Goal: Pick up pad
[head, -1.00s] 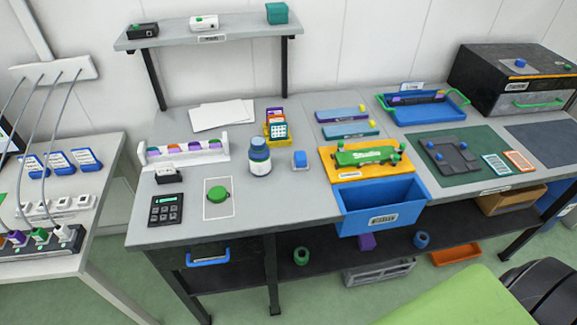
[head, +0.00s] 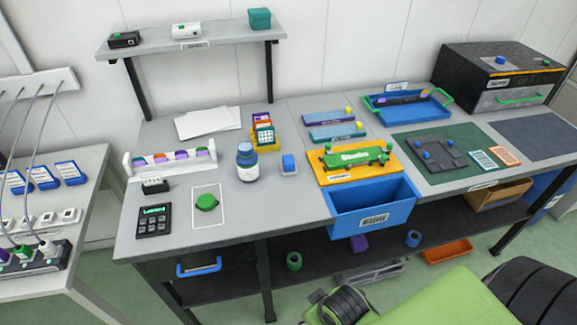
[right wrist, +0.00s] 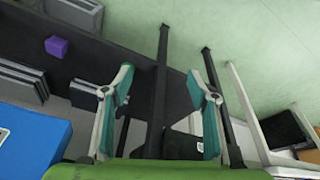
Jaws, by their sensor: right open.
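No object is plainly marked as the pad. A small blue-topped block on a pale base (head: 289,164) stands mid-table, right of the blue-capped bottle (head: 248,162). A round green piece (head: 207,202) lies on a white plate to the left. A green piece with round knobs (head: 355,157) lies on the orange-yellow board (head: 337,178). My right gripper (right wrist: 160,85) shows in the right wrist view, its teal-tipped fingers apart and nothing between them. It faces the under-table area and floor, away from the tabletop objects. My left gripper is out of view.
An open blue bin (head: 345,224) juts from the table's front. A purple block (head: 358,243) lies on the lower shelf and also shows in the right wrist view (right wrist: 56,46). Table legs (right wrist: 158,95) stand behind the right fingers.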

